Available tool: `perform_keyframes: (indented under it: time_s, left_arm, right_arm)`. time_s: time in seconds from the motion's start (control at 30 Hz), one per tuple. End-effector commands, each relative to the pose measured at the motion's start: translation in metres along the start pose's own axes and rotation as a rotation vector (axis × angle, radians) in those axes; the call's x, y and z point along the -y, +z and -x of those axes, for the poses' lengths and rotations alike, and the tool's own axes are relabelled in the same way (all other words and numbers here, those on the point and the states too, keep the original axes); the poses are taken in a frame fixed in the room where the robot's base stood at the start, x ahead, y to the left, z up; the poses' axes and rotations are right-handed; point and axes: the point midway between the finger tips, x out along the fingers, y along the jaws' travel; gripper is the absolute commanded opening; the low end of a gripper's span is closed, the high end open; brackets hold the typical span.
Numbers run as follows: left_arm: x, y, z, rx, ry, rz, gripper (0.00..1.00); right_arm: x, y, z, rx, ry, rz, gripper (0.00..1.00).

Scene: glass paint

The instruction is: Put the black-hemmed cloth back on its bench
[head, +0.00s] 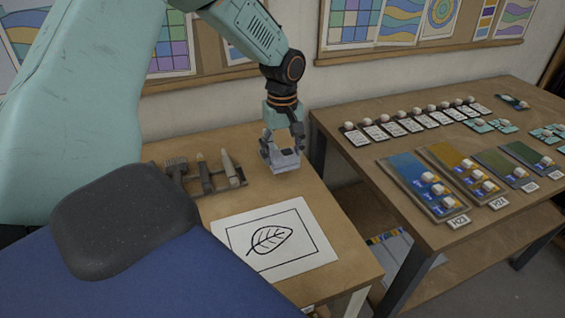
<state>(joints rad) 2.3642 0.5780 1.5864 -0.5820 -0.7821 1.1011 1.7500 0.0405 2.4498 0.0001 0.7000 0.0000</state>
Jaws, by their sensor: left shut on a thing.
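My left gripper (284,142) points down over the far right part of the near wooden bench (330,235). It is shut on a small pale grey-blue folded cloth (281,161). Dark marks show at the cloth, but I cannot tell whether they are a black hem or gripper parts. The cloth is at or just above the bench top; contact is unclear. The gripper hides part of it. My right gripper is not in view.
A brush rack (205,183) and a leaf drawing (280,243) lie on the near bench. The right bench (345,128) holds coloured glass sheets (403,178), labelled cards and several small pale knobs. A gap separates the benches. Pinboards hang on the wall.

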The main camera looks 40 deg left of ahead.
Motion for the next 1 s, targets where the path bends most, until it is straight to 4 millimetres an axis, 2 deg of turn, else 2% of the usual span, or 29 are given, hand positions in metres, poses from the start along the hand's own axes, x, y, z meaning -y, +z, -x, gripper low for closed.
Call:
perform_keyframes:
  time_s: [0.2, 0.6, 0.63, 0.9, 1.0]
  left_arm:
    - [0.001, 0.000, -0.030, 0.001, -0.002, 0.000, 0.40]
    - [0.001, 0.000, -0.035, 0.000, -0.001, 0.000, 0.40]
    - [0.001, 0.000, -0.035, 0.000, -0.001, 0.000, 0.66]
    - [0.001, 0.000, -0.035, 0.000, 0.000, 0.000, 0.88]
    - [0.001, 0.000, -0.035, 0.000, -0.001, 0.000, 0.88]
  right_arm:
    - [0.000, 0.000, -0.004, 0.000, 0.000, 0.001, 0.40]
    - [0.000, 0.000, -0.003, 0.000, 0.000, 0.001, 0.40]
    - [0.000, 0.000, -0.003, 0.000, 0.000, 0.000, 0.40]
    - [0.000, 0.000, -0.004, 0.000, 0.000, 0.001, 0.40]
    - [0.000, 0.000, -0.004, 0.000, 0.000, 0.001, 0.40]
